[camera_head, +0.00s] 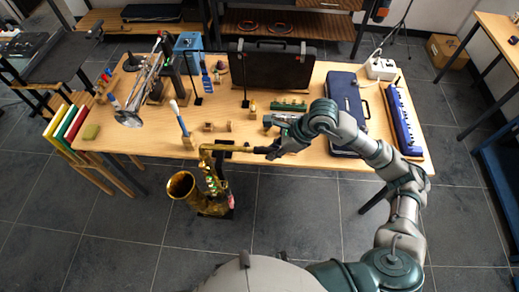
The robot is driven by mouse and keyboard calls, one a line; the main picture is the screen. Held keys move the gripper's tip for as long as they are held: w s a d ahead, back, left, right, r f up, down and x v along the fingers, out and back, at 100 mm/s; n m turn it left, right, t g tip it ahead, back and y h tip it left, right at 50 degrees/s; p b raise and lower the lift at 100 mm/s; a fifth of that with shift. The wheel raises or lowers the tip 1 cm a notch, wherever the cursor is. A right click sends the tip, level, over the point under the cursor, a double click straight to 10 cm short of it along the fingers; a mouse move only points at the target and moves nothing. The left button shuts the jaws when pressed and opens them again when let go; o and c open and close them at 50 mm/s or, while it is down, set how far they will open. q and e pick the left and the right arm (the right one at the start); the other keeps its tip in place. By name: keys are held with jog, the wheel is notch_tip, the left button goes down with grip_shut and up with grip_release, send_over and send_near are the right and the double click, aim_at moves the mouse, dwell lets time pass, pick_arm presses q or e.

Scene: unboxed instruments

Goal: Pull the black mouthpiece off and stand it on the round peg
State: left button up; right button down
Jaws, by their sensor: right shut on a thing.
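A brass saxophone (183,186) stands upright on the floor in front of the table, its neck reaching up to the table's front edge. The black mouthpiece (260,150) is at the right end of the neck, and whether it still touches the neck is too small to tell. My right gripper (272,151) is shut on the mouthpiece from the right and partly hides it. Small wooden holders (208,127) stand on the table behind the neck; I cannot tell which part is the round peg. My left gripper is not in view.
The floor in front is mostly clear.

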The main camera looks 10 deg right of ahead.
jog(key=shift+d, duration=0.15)
jog(key=shift+s+d+b, duration=0.2)
jog(key=shift+d+b, duration=0.1)
jog(key=shift+d, duration=0.4)
jog(key=shift+s+d+b, duration=0.2)
jog(key=shift+d+b, duration=0.1)
jog(key=shift+d, duration=0.35)
jog(key=shift+s+d+b, duration=0.2)
jog(key=shift+d+b, duration=0.1)
jog(key=shift+d, duration=0.4)
